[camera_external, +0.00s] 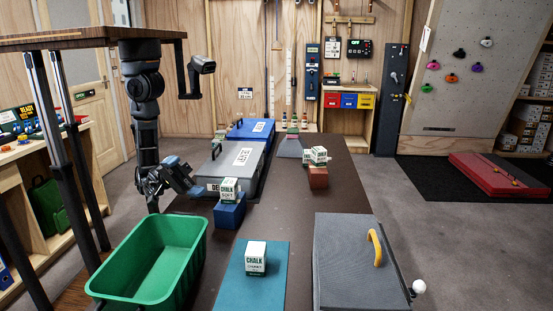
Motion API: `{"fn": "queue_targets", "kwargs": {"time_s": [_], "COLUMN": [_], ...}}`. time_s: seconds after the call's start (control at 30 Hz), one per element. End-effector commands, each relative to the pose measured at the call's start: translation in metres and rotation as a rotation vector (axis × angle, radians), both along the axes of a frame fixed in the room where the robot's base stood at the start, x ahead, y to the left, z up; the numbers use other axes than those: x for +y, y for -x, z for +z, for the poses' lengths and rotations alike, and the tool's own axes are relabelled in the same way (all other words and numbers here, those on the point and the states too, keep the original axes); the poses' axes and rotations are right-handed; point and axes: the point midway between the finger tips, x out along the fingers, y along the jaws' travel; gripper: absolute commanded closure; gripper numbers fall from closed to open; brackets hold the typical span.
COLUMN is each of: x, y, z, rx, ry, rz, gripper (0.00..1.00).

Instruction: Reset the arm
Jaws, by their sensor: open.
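My arm hangs down from the raised wooden platform at the upper left. My gripper (153,203) points downward beside the left edge of the dark table (290,205), behind the green bin (150,262). Its jaws are open and I see nothing between them, though the fingertips are small in this view. The grey case (232,166) stands just right of my wrist.
On the table, chalk boxes stand on a teal mat (262,292), a blue block (229,213) and a reddish block (317,178). A blue case (250,130) is behind. A grey lidded box (345,265) with a yellow handle fills the front right.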

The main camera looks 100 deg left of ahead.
Motion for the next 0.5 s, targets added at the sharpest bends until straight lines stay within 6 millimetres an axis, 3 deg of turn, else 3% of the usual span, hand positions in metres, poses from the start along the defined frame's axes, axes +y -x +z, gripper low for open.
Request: {"fn": "queue_targets", "kwargs": {"time_s": [0.03,0.13,0.3,0.4,0.5], "x": [-0.012,-0.029,-0.031,-0.016,0.005], "y": [0.025,0.070,0.137,0.142,0.133], "z": [-0.006,-0.002,0.005,0.008,0.005], "rx": [-0.017,-0.046,-0.080,-0.078,-0.067], "ry": [0.027,0.083,0.184,0.200,0.184], "rz": [-0.054,-0.146,-0.240,-0.202,-0.126], "gripper": [0.04,0.04,0.04,0.04,0.04]}}
